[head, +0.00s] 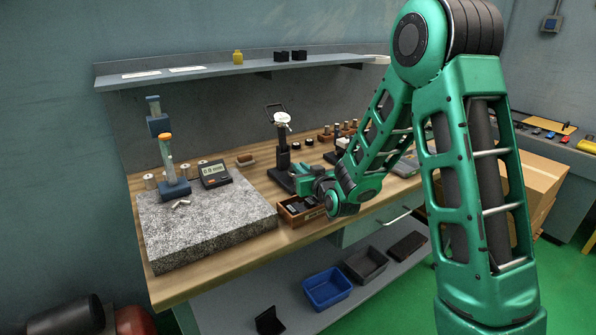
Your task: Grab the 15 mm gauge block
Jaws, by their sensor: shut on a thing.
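My gripper (300,186) is low over the bench, at a small wooden box (289,217) with dark slots inside. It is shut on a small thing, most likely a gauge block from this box. My arm and fingers largely hide that piece, and no size marking can be read. The box stands near the front edge of the bench, just right of the granite plate (215,228). Small metal pieces (181,203) lie on the granite plate, too small to identify.
A blue stand (174,188) and a digital readout (214,174) stand on the granite. A dial gauge stand (283,150) is just behind my gripper. Wooden holders (338,132) stand at the back. A shelf (220,67) runs above; a blue bin (327,288) sits below.

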